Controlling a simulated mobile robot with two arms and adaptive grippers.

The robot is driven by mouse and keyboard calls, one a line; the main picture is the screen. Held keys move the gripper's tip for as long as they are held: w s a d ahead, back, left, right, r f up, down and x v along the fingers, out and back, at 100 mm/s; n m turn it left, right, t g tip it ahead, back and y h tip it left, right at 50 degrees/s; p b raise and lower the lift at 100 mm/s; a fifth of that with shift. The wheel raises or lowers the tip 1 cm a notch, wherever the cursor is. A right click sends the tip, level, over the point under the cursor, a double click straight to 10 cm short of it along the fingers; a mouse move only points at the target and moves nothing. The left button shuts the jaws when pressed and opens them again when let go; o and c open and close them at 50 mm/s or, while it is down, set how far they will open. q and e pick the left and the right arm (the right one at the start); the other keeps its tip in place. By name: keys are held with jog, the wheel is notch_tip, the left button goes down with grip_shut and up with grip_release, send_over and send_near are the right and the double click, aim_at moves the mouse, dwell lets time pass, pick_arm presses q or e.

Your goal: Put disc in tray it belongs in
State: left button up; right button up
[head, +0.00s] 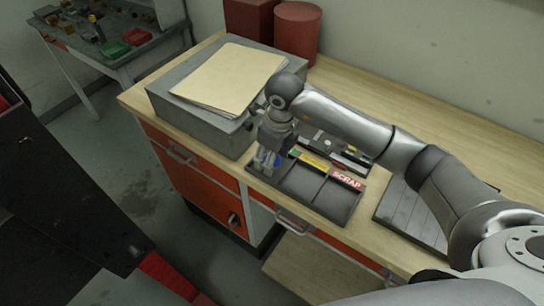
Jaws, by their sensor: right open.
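A dark tray (333,205) with three compartments lies near the front edge of the wooden bench. Its back rim carries a blue label (280,160), mostly hidden, a yellow label (310,160) and a red label reading SCRAP (347,180). My right gripper (265,166) points down at the tray's left compartment, with its fingers apart. The fingers hide part of that compartment. I cannot make out a disc; one may be hidden at the fingers. The middle and right compartments look empty. My left gripper is not in view.
A grey box (165,104) with a beige folder (235,75) on it stands left of the tray. Behind the tray lies a dark tool tray (345,152). Red containers (297,32) stand at the back. A grey ribbed plate (400,215) lies to the right.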

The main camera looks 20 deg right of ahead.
aim_at(276, 164)
notch_tip(276, 164, up, 11)
jog(key=s+b, duration=0.1)
jog(key=b, duration=0.2)
jog(key=shift+d+r, duration=0.2)
jog(key=shift+d, duration=0.25)
jog(key=shift+f, duration=0.1)
